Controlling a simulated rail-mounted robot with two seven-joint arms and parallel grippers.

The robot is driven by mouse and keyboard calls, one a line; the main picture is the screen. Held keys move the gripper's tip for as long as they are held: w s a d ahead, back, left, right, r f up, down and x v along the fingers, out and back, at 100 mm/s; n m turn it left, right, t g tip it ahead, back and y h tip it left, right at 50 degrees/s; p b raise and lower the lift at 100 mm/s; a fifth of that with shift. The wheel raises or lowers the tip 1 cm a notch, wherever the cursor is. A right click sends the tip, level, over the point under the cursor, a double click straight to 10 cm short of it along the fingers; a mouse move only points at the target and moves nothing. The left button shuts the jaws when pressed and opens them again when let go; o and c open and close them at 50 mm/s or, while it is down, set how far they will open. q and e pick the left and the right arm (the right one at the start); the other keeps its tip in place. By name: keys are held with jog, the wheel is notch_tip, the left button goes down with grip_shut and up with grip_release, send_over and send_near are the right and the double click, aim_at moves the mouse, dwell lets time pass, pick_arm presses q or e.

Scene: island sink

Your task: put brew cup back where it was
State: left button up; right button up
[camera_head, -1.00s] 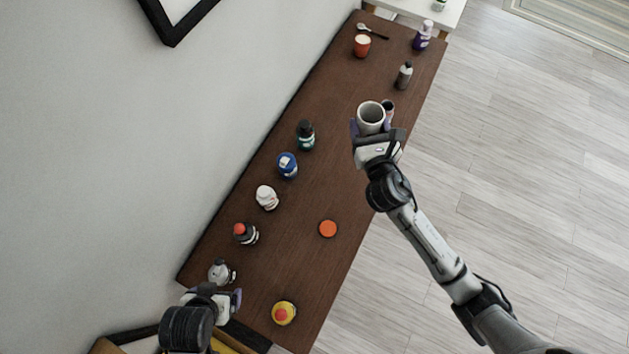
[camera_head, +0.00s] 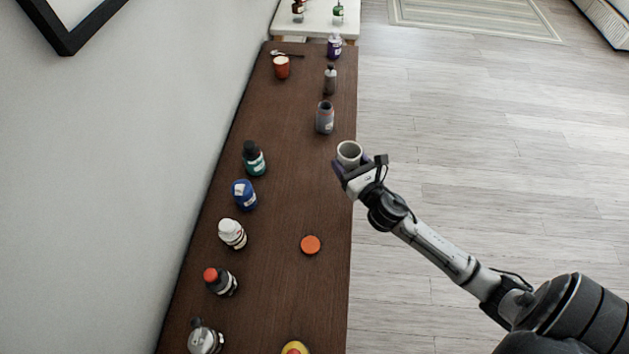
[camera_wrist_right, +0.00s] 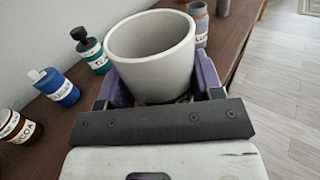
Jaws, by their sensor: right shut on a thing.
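The brew cup is a pale grey-white, empty cup (camera_head: 349,150). It also fills the top middle of the right wrist view (camera_wrist_right: 152,50). My right gripper (camera_head: 352,172) is shut on the cup, with its purple-grey fingers on either side of it. The cup is upright or nearly so, by the right long edge of the brown table (camera_head: 290,185). I cannot tell whether its base touches the table. My left gripper is not in view.
An orange disc (camera_head: 311,245) lies on the table. A teal-labelled bottle (camera_head: 254,159), a blue bottle (camera_head: 244,195) and several others line the left side. A grey jar (camera_head: 325,118), a dark-capped bottle (camera_head: 330,80) and a red cup (camera_head: 282,68) stand farther back. The table's middle is clear.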

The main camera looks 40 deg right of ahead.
jog(key=w+a+f, duration=0.1)
jog(key=w, duration=0.1)
jog(key=w+a+f+b, duration=0.1)
jog(key=w+a+f, duration=0.1)
jog(key=w+a+f+b, duration=0.1)
jog(key=w+a+f, duration=0.1)
jog(key=shift+w, duration=0.35)
jog(key=shift+f+b, duration=1.15)
jog(key=shift+f, duration=0.8)
jog(key=shift+f, duration=0.15)
jog(key=o, duration=1)
jog(key=s, duration=0.3)
jog(key=s+a, duration=0.1)
jog(key=s, duration=0.3)
jog(key=s+a, duration=0.1)
jog(key=s, duration=0.2)
jog(key=shift+s+p, duration=0.35)
jog(key=shift+s, duration=0.05)
jog(key=shift+s+a, duration=0.1)
jog(key=shift+s, duration=0.4)
